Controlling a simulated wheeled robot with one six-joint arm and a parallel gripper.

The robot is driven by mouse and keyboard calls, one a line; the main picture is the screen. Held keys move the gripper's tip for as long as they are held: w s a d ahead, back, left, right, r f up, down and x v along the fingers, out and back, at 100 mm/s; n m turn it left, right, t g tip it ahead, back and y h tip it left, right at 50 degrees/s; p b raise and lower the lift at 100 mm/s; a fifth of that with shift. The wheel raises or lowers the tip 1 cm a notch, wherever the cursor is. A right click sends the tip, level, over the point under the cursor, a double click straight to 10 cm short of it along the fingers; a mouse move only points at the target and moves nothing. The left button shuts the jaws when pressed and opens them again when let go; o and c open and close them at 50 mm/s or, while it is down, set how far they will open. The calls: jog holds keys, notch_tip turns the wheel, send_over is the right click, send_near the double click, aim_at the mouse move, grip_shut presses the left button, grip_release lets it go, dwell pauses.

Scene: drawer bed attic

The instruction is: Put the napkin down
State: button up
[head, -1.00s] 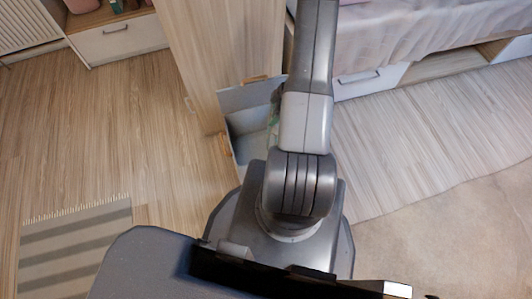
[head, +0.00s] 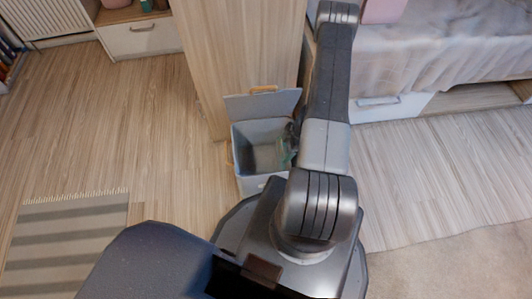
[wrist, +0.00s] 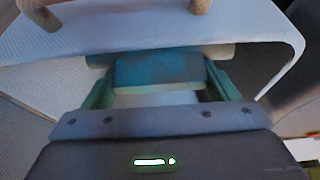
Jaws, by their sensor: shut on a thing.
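My gripper (wrist: 160,82) has green fingers and is shut on a folded teal cloth with a pale edge, which I take as the napkin (wrist: 158,68). In the head view my gripper (head: 288,146) is partly hidden by my arm, at the right side of an open grey storage box (head: 238,160). The napkin cannot be made out clearly there. The wrist view shows a pale, woven-looking surface with wooden handle parts (wrist: 42,18) just beyond the gripper. I cannot tell whether the napkin touches it.
The box's raised lid (head: 265,104) leans near a tall wooden panel (head: 240,60). A bed with drawers (head: 430,60) stands at the right. A striped rug (head: 65,235) lies at the lower left. A low white drawer unit (head: 140,38) stands at the back left. The wooden floor between is clear.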

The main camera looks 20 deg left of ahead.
jog(key=shift+a+f, duration=0.2)
jog(key=shift+f, duration=1)
jog(key=s+a+b, duration=0.2)
jog(key=a, duration=0.5)
jog(key=shift+a+f, duration=0.15)
jog(key=shift+f, duration=0.1)
jog(key=shift+b, duration=0.3)
jog(key=shift+f, duration=0.25)
jog(key=o, duration=1.2)
jog(key=shift+r, duration=0.1)
